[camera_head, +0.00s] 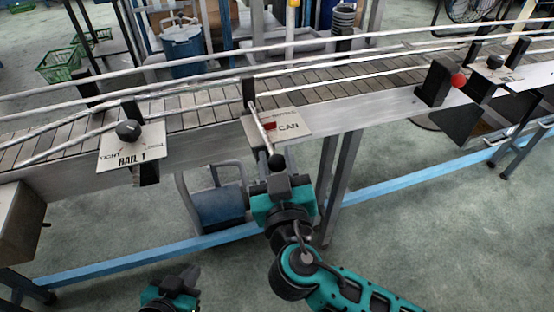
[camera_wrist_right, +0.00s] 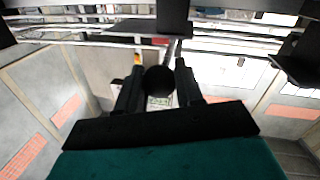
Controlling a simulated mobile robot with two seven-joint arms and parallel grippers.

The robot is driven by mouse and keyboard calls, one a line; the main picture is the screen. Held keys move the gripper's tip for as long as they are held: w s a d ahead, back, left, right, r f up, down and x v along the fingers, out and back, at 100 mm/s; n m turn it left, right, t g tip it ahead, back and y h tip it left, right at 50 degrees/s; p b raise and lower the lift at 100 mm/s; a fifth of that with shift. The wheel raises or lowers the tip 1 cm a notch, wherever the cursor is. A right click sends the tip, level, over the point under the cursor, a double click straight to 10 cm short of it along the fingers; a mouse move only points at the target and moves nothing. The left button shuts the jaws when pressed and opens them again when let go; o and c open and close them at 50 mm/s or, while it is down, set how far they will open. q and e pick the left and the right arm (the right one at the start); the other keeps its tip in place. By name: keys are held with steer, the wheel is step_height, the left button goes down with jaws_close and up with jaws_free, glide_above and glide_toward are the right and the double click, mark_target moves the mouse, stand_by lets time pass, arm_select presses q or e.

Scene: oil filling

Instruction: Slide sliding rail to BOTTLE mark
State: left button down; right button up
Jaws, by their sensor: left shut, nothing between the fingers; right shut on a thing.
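The sliding rail's handle is a thin light rod (camera_head: 262,126) that ends in a black ball knob (camera_head: 276,161). It crosses a label plate (camera_head: 296,124) on the conveyor's front edge. CAN is readable on the plate; the other word is partly covered and too small to read surely. A red marker (camera_head: 270,126) lies by the rod, left of CAN. My right gripper (camera_head: 278,172) is shut on the knob; the wrist view shows the knob (camera_wrist_right: 159,82) between both fingers. My left gripper (camera_head: 175,285) is shut and empty, low over the floor.
The slatted conveyor (camera_head: 205,115) runs across the view with long guide rails above it. The RAIL 1 plate (camera_head: 132,147) with its black knob is to the left. A red button on a black box (camera_head: 438,82) is to the right. Open floor lies in front.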

mark_target(270, 144)
jaws_close()
steer(key=shift+w, duration=0.1)
steer(key=w, duration=0.1)
steer(key=w+a+b, duration=0.1)
steer(key=w+b, duration=0.1)
steer(key=w, duration=0.1)
steer(key=shift+w+a, duration=0.1)
steer(key=shift+a, duration=0.15)
steer(key=shift+r, duration=0.1)
steer(key=o, duration=0.7)
jaws_free()
steer(key=shift+d, duration=0.1)
